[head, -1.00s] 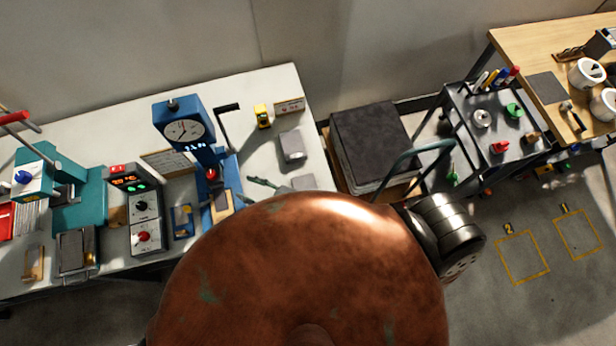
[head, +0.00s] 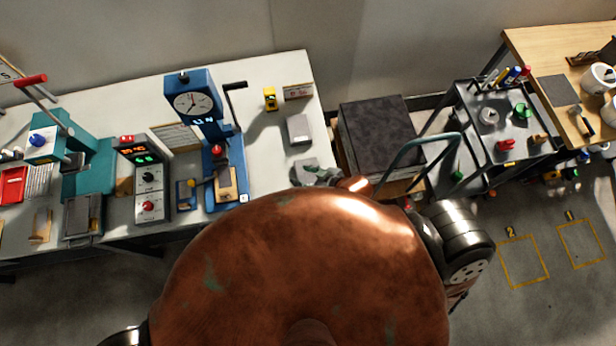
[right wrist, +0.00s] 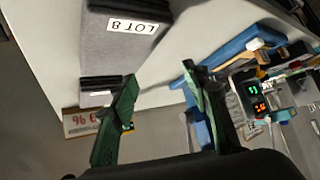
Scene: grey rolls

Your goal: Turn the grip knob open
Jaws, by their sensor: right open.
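A blue stand with a round dial (head: 193,103) is on the bench at the middle left in the head view. A red knob (head: 217,150) sits low on it; it looks like the grip knob, but I cannot tell its setting. My right gripper (head: 316,170) is by the bench's right end, apart from the stand and to its right. In the right wrist view the green fingers (right wrist: 158,75) are spread with nothing between them. The blue stand (right wrist: 232,48) lies beyond them, up and right. My copper-coloured body hides the lower middle of the head view. My left gripper is not seen.
A control box (head: 147,180) and teal machine (head: 85,170) stand left of the stand. A dark-topped box (head: 378,135) and cart (head: 497,115) are right.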

